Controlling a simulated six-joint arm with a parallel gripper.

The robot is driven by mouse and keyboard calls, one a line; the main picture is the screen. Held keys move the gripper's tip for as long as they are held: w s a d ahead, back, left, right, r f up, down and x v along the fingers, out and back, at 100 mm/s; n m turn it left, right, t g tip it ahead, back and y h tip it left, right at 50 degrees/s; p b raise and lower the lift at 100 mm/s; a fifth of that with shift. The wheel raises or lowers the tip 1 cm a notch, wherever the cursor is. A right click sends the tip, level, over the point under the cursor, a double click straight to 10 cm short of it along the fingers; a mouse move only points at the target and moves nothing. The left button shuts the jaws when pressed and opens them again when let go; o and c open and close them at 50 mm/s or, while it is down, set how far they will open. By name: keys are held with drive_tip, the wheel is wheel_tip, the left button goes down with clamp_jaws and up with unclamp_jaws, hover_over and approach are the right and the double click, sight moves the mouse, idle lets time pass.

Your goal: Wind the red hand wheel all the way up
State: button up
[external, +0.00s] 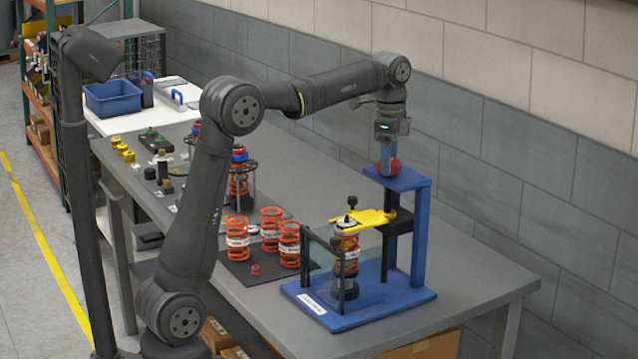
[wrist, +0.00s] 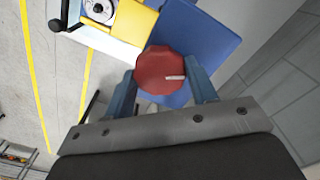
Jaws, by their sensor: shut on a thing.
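The red hand wheel (wrist: 163,70) sits on top of the blue fixture's column; in the external view the wheel (external: 391,167) is partly hidden by my fingers. My gripper (external: 386,158) points straight down over it. In the wrist view my gripper (wrist: 163,88) has its two blue fingers on either side of the wheel, shut on its rim. A white mark shows on the wheel's face. The yellow plate (external: 365,218) reaches left from the column over an orange spring (external: 346,243) standing in the blue fixture (external: 400,303).
Several orange springs (external: 237,238) stand on a dark mat left of the fixture. A clear guard with dark posts (external: 325,258) stands at the fixture's front. A blue bin (external: 113,98) is at the far end. The grey bench's right end (external: 480,270) is clear; a block wall runs behind.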

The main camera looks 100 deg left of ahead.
drive_tip(key=n, duration=0.5)
drive_tip(key=shift+n, duration=0.3)
drive_tip(key=n, duration=0.6)
drive_tip(key=shift+n, duration=0.4)
drive_tip(key=n, duration=1.7)
idle(0.7)
drive_tip(key=shift+n, duration=0.3)
